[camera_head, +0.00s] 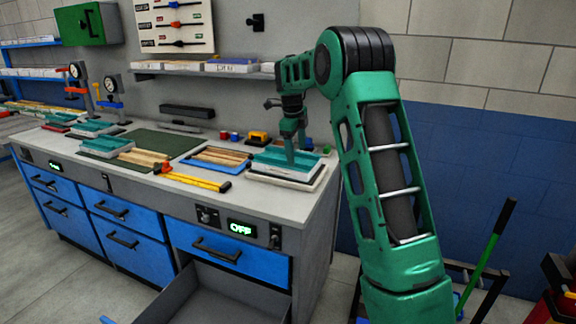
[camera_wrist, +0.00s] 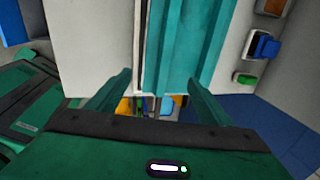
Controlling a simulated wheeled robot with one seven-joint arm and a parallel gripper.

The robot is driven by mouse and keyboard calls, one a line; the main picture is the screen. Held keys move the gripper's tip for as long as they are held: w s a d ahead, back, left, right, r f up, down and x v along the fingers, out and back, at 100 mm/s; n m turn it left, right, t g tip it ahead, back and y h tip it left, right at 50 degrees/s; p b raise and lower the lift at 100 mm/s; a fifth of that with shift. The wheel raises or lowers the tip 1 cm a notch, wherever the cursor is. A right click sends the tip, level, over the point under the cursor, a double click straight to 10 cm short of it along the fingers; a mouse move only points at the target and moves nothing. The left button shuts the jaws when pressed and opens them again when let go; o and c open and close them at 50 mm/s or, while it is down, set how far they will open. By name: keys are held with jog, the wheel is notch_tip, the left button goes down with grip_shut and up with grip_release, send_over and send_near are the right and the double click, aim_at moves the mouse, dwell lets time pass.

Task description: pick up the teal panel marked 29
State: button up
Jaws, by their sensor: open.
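A teal ribbed panel (camera_head: 283,157) lies on top of a pale stack at the right end of the workbench. The teal panel (camera_wrist: 184,45) also fills the middle of the wrist view; no number is readable on it. My gripper (camera_head: 294,158) points down at this stack from above. In the wrist view my gripper (camera_wrist: 159,78) is open, with one finger over the pale surface left of the panel's edge and the other over the teal ribs. I cannot tell whether the fingers touch the panel.
Other teal panels (camera_head: 106,146) lie on the left of the workbench (camera_head: 235,193). A blue tray (camera_head: 188,162) with wooden strips and a yellow level (camera_head: 195,181) lie left of the stack. Small coloured items (camera_head: 258,137) stand behind. An open drawer (camera_head: 222,296) juts out below.

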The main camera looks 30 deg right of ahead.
aim_at(297, 164)
jog(key=shift+x, duration=2.85)
jog(key=shift+a, duration=0.15)
grip_shut()
